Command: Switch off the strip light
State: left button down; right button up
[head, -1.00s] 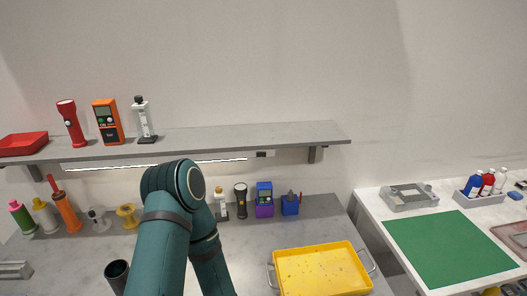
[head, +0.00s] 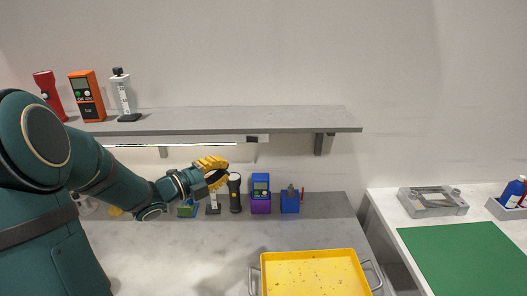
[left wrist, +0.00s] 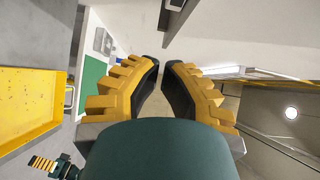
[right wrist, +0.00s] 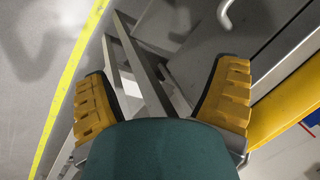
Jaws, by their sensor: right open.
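The strip light (head: 190,144) is a thin, bright white bar under the grey wall shelf, and it is lit. A small dark box (head: 258,139) sits at its right end under the shelf edge. My left gripper (head: 222,172) is in front of the wall, below the light's right part and left of the small box, apart from it. In the left wrist view its yellow fingers (left wrist: 162,66) are close together with a narrow gap and nothing held. My right gripper (right wrist: 160,70) is wide open and empty in the right wrist view. It is not in the head view.
The shelf (head: 290,119) carries a red torch (head: 48,92), an orange meter (head: 86,95) and a white device (head: 122,96). A black torch (head: 235,193), a purple-blue device (head: 260,193) and a blue box (head: 290,201) stand below. A yellow tray (head: 310,256) lies in front.

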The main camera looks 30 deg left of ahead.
aim_at(252, 140)
pick_arm(q)
jog(key=shift+s+a+r+m, duration=0.1)
jog(key=shift+s+r+m, duration=0.05)
jog(key=shift+r+m, duration=0.25)
jog(key=shift+s, duration=0.1)
jog(key=a+x, duration=0.1)
jog(key=x, duration=0.3)
jog(key=p+x, duration=0.1)
jog(key=x, duration=0.3)
jog(key=w+a+x, duration=0.1)
jog(key=x, duration=0.4)
jog(key=shift+a+p, duration=0.3)
jog(key=shift+p, duration=0.05)
